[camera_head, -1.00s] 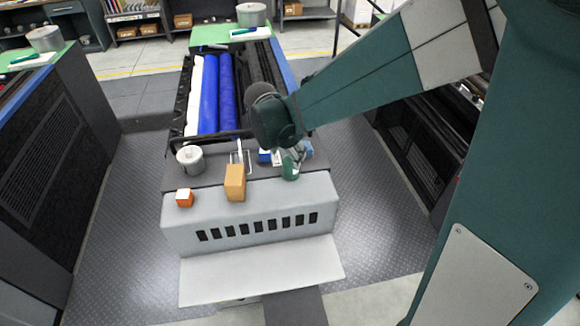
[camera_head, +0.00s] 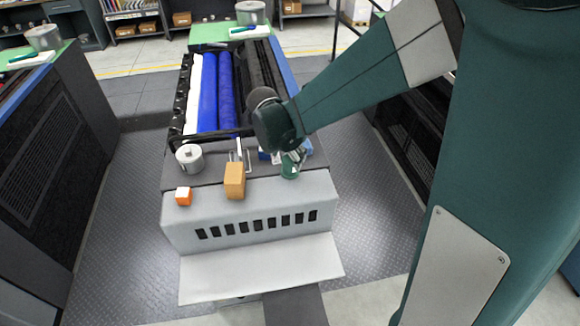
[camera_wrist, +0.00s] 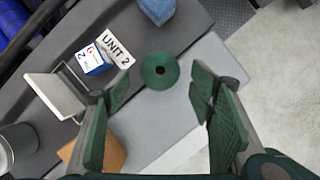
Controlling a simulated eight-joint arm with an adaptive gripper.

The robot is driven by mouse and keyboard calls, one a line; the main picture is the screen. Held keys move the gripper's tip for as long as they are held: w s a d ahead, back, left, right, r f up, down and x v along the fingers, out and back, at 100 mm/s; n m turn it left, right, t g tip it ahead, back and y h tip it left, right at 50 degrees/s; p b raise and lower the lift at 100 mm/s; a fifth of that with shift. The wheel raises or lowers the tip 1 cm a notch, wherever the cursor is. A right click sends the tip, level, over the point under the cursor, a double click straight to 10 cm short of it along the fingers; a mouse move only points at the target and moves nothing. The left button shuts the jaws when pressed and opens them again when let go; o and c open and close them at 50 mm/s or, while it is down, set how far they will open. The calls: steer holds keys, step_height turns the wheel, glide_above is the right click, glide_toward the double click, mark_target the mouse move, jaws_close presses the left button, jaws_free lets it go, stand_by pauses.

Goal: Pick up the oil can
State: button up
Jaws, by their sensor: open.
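The oil can appears as a dark green round body with a small dark hole at its top centre (camera_wrist: 159,71) in the wrist view. It stands near the front edge of the grey machine's ledge, and its green side also shows in the head view (camera_head: 289,172). My gripper (camera_wrist: 158,88) is open above it, with one green-padded finger to each side in the picture. The can lies in line with the gap between the fingertips, and no contact is visible. In the head view my gripper (camera_head: 294,157) partly hides the can.
A "UNIT 2" label (camera_wrist: 115,48), a blue-white box (camera_wrist: 91,58) and a blue block (camera_wrist: 158,8) are close by. An orange-brown block (camera_head: 235,180), an orange-white cube (camera_head: 184,196) and a grey tin (camera_head: 189,158) stand further left. Blue rollers (camera_head: 226,95) lie behind.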

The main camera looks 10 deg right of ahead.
mark_target(290, 161)
steer(key=shift+x, duration=2.55)
steer(key=c, duration=1.2)
steer(key=shift+r, duration=5)
